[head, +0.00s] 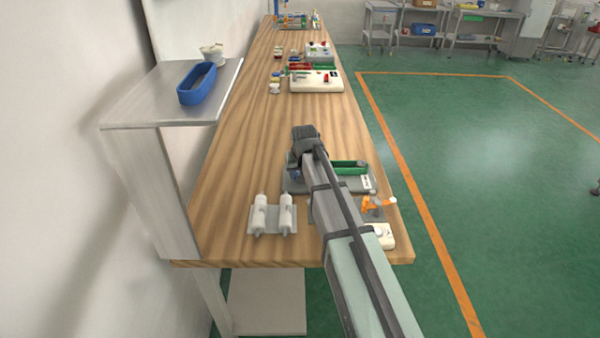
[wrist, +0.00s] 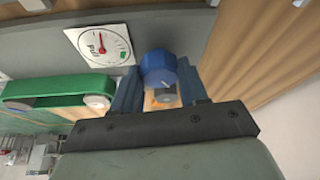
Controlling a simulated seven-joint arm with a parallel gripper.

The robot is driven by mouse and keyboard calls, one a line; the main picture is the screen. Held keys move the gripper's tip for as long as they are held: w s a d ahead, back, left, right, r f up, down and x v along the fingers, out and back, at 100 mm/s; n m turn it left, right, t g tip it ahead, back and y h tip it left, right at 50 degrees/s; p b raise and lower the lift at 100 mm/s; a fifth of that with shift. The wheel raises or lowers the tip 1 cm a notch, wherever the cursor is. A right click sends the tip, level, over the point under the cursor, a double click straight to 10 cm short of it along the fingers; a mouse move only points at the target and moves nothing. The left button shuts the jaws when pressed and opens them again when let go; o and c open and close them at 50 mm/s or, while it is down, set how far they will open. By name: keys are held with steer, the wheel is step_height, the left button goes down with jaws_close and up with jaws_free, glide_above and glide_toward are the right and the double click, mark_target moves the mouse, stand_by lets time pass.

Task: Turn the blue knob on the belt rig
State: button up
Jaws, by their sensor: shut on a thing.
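The blue knob (wrist: 158,66) sits between the two fingers of my gripper (wrist: 160,80) in the wrist view, with a finger against each side. My gripper is shut on it. A short white mark shows on the knob's face. The belt rig has a green belt (wrist: 58,90) with a pale roller and a white dial (wrist: 101,44) with a red needle pointing about straight up. In the head view, the rig's grey base (head: 358,187) lies under and right of my arm. My arm hides much of the rig there, and the fingertips are hidden.
Two white cylinders on a grey stand (head: 272,217) are left of my arm. An orange part (head: 376,203) and a white box (head: 384,237) are close on its right. A blue tray (head: 197,84) sits on a raised shelf.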

steer(key=m+h, duration=0.1)
steer(key=m, duration=0.1)
steer(key=m+h, duration=0.1)
steer(key=m, duration=0.2)
steer(key=shift+w+a+m, duration=0.1)
steer(key=shift+a+m, duration=0.1)
steer(key=shift+m, duration=0.1)
steer(key=shift+m+g+h, duration=0.5)
steer(key=shift+m+h, duration=0.3)
steer(key=shift+m, duration=1.4)
steer(key=o, duration=1.1)
steer(key=shift+c, duration=0.2)
steer(key=v, duration=1.4)
steer(key=shift+f, duration=0.1)
